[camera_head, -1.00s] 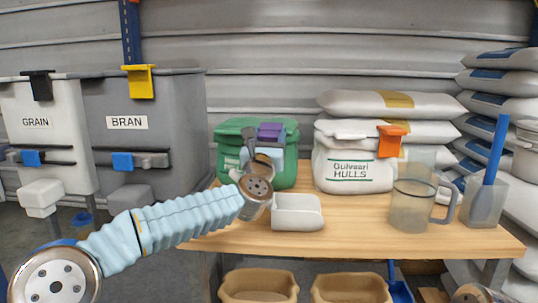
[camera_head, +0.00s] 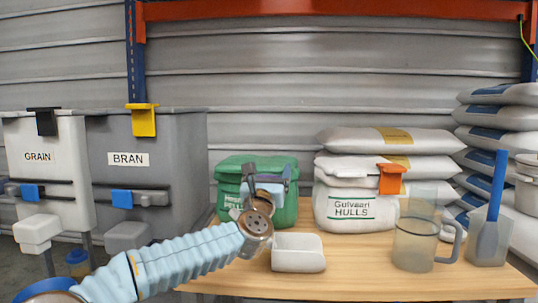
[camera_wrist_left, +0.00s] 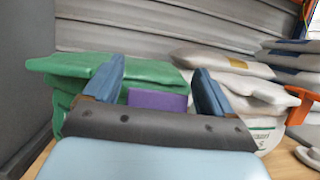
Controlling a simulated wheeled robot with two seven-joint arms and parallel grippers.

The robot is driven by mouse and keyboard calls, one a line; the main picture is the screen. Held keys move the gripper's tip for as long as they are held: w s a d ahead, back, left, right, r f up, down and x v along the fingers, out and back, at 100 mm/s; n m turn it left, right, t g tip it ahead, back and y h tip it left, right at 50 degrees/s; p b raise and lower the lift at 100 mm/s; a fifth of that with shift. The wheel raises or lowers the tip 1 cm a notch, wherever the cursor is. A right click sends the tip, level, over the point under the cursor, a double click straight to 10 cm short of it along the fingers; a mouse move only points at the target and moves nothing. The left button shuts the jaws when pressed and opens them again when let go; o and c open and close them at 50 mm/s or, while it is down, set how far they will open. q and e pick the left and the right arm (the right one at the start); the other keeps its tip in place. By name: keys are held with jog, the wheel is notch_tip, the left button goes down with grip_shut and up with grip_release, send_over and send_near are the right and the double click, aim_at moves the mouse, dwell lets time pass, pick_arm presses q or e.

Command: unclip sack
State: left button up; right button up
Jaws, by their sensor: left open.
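The green sack (camera_head: 228,176) stands on the wooden table with its top folded over. Its purple clip (camera_wrist_left: 157,101) shows in the wrist view, at the sack's fold, between and beyond my fingers; in the head view my gripper hides it. My left gripper (camera_head: 268,172) is open in front of the green sack, and its two blue fingers also show in the wrist view (camera_wrist_left: 158,92). Whether the fingers touch the clip I cannot tell. The white Gulvaari Hulls sack (camera_head: 354,208) stands to the right, with an orange clip (camera_head: 391,179) on its fold. My right gripper is not in view.
A white scoop (camera_head: 298,253) lies on the table (camera_head: 350,285) below my gripper. A clear jug (camera_head: 416,244) and a holder with a blue-handled tool (camera_head: 490,237) stand at the right. Grain (camera_head: 40,185) and bran bins (camera_head: 150,175) stand at the left. Stacked sacks (camera_head: 500,118) fill the right back.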

pick_arm(q)
jog(key=s+d+r, duration=0.1)
jog(key=s+r, duration=1.1)
jog(key=s, duration=0.2)
jog(key=shift+d+p, duration=0.15)
jog(key=shift+p, duration=0.3)
